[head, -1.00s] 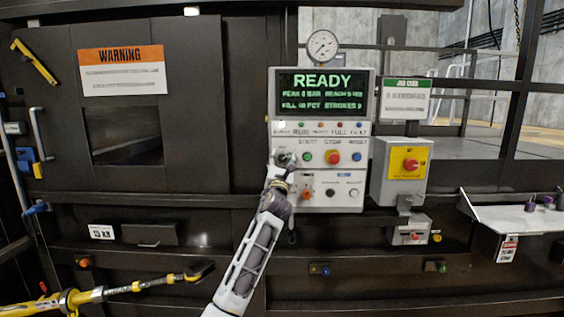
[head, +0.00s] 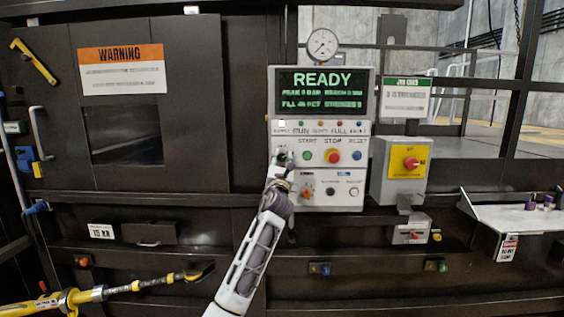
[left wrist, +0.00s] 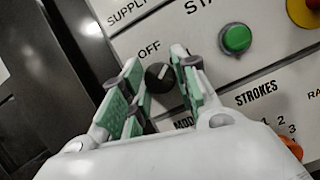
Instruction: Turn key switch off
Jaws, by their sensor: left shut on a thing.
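The key switch is a dark round knob with a white mark, and it shows in the left wrist view (left wrist: 158,76) just below and right of the OFF label (left wrist: 149,50). It sits at the left of the white control panel (head: 320,175), left of the green start button (head: 308,155). My left gripper (head: 281,160) reaches up to it from below. The gripper hides part of the knob in the head view. My right gripper is not in view.
The panel screen (head: 324,93) reads READY. A red stop button (head: 333,156) and a blue button (head: 357,156) stand right of the start button. A yellow box with a red switch (head: 409,163) is further right. A yellow bar (head: 95,295) lies low at left.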

